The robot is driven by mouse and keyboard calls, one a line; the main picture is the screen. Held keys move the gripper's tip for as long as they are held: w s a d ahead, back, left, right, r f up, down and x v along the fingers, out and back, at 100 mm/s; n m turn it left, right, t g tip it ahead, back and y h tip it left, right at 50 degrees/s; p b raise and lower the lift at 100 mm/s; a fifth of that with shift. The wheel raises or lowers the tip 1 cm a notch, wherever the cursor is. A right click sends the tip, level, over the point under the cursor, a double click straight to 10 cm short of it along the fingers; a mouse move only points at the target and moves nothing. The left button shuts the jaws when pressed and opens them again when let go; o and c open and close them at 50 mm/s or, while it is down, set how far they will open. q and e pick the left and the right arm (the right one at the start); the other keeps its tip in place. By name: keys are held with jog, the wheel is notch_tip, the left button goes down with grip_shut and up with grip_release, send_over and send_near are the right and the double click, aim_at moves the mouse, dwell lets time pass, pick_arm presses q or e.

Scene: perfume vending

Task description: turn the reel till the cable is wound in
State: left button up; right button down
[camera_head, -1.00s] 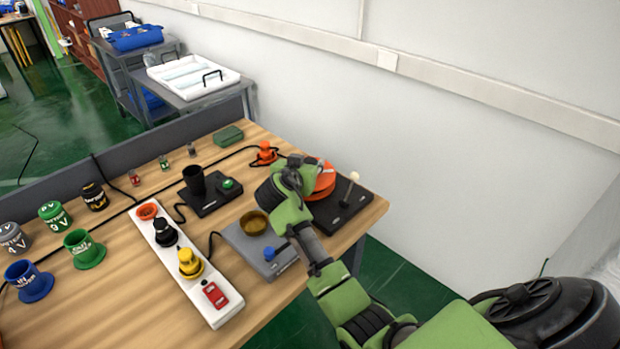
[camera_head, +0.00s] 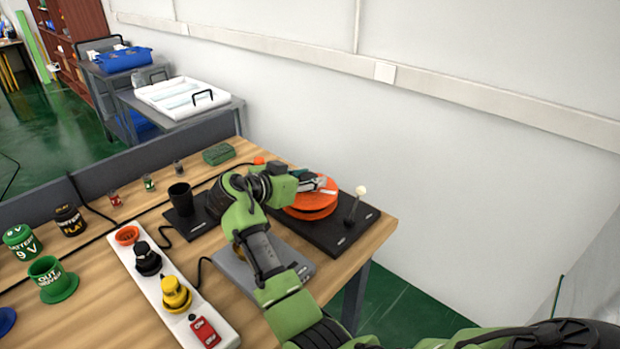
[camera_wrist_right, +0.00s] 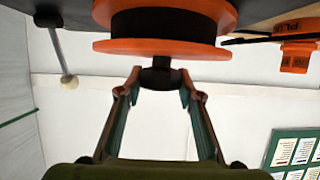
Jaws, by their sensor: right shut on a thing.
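The orange reel (camera_head: 312,205) sits on a dark base plate (camera_head: 350,235) near the right end of the wooden table. In the right wrist view the reel (camera_wrist_right: 165,46) shows an orange flange, a dark drum and a dark handle knob (camera_wrist_right: 161,76). My right gripper (camera_head: 318,184) is over the reel, and its fingers (camera_wrist_right: 161,82) are shut on the knob from both sides. The orange plug (camera_wrist_right: 296,57) hangs beside the reel in the wrist view, with a dark cable by it. My left gripper is not in view.
A lever with a white ball (camera_head: 361,190) stands on the base plate beside the reel. The wall is close behind the table.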

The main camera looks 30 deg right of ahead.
aim_at(309, 176)
jog(key=c, duration=1.4)
grip_release()
notch_tip(309, 176, up, 10)
jog(key=shift+f, duration=0.1)
